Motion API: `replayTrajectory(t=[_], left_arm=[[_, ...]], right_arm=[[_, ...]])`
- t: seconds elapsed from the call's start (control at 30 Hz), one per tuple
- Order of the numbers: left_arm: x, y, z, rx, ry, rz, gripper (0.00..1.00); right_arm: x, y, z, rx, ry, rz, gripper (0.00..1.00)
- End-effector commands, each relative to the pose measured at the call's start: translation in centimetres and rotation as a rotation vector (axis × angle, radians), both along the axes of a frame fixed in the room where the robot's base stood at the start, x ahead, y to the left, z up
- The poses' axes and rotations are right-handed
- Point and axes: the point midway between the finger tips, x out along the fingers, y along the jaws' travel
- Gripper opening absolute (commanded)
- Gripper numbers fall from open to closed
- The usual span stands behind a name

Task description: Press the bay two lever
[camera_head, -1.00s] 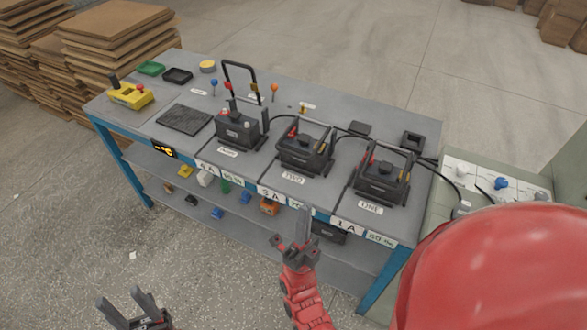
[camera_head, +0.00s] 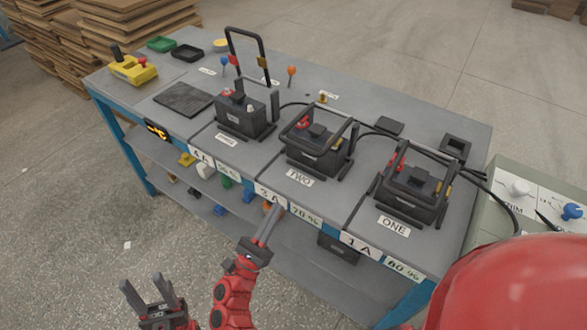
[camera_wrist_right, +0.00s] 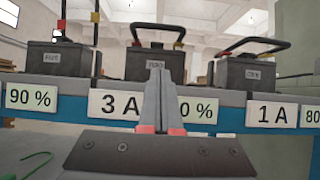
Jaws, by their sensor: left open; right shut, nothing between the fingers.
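The bay two battery (camera_head: 318,160) is a black box behind a "TWO" label (camera_head: 299,178). Its black U-shaped lever (camera_head: 334,127) lies low around the top of the box. In the right wrist view the box (camera_wrist_right: 150,64) and lever (camera_wrist_right: 158,27) stand just above the fingertips. My right gripper (camera_head: 272,222) is shut and empty, in front of the bench's front edge near the "3 A" label (camera_head: 268,198). It is apart from the lever. My left gripper (camera_head: 150,286) is open and empty, low in front of the bench.
The bay one battery (camera_head: 408,195) stands to the right with a lowered bar. The third battery (camera_head: 243,115) stands to the left with its bar (camera_head: 230,45) raised. Cables run behind. A yellow control box (camera_head: 133,70) sits far left.

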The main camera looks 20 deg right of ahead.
Motion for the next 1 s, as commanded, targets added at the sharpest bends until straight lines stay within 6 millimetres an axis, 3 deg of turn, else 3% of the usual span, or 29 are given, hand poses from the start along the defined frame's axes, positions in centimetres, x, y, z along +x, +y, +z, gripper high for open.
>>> replayTrajectory(t=[0.17, 0.6, 0.8, 1.0], left_arm=[[0.0, 0.0, 0.7, 0.0, 0.0, 0.0, 0.5], [0.0, 0.0, 3.7, 0.0, 0.0, 0.0, 0.5], [0.0, 0.0, 4.9, 0.0, 0.0, 0.0, 0.5], [0.0, 0.0, 5.1, 0.0, 0.0, 0.0, 0.5]], right_arm=[[0.7, -1.0, 1.0, -0.001, 0.001, -0.002, 0.0], [5.2, -6.9, 6.3, 0.0, -0.001, -0.004, 0.0], [5.4, -7.1, 8.8, -0.002, -0.001, -0.003, 0.0], [5.6, -7.2, 9.5, -0.002, 0.001, -0.002, 0.0]])
